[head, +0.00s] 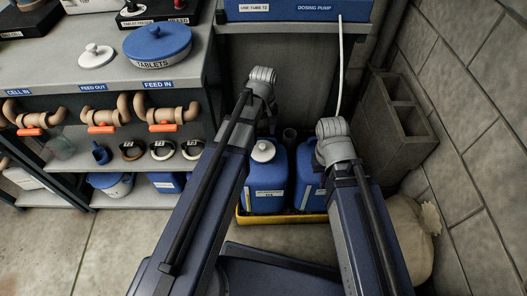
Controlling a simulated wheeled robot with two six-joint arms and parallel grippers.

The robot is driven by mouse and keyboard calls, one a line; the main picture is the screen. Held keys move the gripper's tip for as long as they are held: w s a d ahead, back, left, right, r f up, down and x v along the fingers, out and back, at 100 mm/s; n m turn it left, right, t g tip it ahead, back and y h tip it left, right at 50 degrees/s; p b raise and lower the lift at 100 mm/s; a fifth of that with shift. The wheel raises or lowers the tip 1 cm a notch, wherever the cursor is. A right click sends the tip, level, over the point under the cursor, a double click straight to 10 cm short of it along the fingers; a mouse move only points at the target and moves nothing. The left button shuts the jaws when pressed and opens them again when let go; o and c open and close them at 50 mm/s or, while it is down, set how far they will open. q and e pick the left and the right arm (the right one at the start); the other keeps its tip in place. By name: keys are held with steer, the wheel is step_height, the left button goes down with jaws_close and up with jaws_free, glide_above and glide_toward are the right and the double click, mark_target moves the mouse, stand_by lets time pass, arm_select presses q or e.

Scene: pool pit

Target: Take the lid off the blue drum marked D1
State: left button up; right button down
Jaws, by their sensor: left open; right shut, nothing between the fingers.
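I cannot tell which drum is marked D1. My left gripper (266,108) is open, above and behind the left drum's lid. My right gripper (318,156) is shut and empty over the right drum. The fingers of both are mostly hidden by the wrists.
A bench (80,68) at the left holds a blue TABLETS tub (158,45). Pipes with orange handles (165,127) run below it. A dosing pump box (297,10) with a white hose (341,70) is above. Concrete blocks (398,115) and a sack (408,235) stand at the right.

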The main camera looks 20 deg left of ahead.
mark_target(263, 145)
arm_select(q)
steer(key=shift+w+a+f+b, duration=0.1)
steer(key=shift+a+f+b, duration=0.05)
steer(key=shift+f+b, duration=3.25)
steer(key=shift+f+p, duration=0.1)
steer(key=shift+p, duration=0.2)
jaws_close()
